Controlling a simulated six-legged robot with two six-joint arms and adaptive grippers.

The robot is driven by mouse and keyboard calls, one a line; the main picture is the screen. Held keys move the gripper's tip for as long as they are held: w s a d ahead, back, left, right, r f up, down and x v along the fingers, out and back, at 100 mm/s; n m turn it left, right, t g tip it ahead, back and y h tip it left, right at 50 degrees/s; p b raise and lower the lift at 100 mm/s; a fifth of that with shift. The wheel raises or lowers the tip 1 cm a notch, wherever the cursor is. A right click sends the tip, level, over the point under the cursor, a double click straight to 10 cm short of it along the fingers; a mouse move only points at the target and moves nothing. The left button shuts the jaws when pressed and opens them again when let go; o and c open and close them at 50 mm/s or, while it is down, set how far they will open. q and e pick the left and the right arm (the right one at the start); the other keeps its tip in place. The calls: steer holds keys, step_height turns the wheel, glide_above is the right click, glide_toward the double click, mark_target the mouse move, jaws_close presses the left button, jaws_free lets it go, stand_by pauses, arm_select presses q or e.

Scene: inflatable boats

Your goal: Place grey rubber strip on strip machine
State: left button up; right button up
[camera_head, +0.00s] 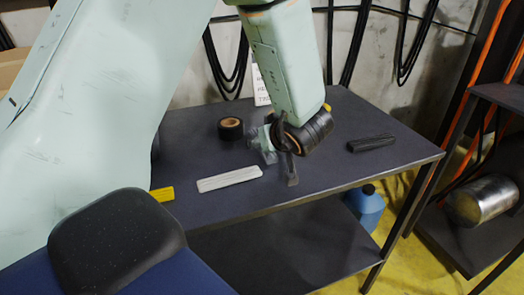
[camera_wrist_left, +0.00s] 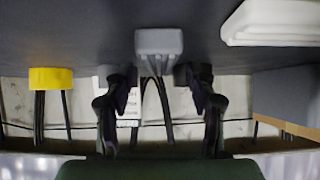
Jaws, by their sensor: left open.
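A light grey, nearly white strip (camera_head: 230,179) lies flat on the dark table, left of my left gripper (camera_head: 279,157). In the wrist view my left gripper (camera_wrist_left: 160,108) has its two dark fingers apart, with nothing held between them. A small grey block (camera_wrist_left: 158,42) shows beyond and between the fingers. A pale piece (camera_wrist_left: 270,22) is at the upper right of that view; I cannot tell if it is the strip. I cannot make out a strip machine for certain. My left arm hides part of the table. My right gripper is not in view.
The table (camera_head: 330,180) also holds a tape roll (camera_head: 230,128), a black bundle (camera_head: 371,143) and a yellow piece (camera_head: 162,194). A blue container (camera_head: 366,207) stands below. A shelf with a metal cylinder (camera_head: 482,200) is at right. The table's front middle is clear.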

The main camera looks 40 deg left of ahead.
arm_select(q)
steer(key=shift+w+a+f, duration=0.25)
steer(key=shift+a+f, duration=0.1)
steer(key=shift+a, duration=0.1)
steer(key=shift+s+d+r, duration=0.1)
steer(key=shift+r, duration=0.05)
steer(key=shift+c, duration=0.3)
jaws_close()
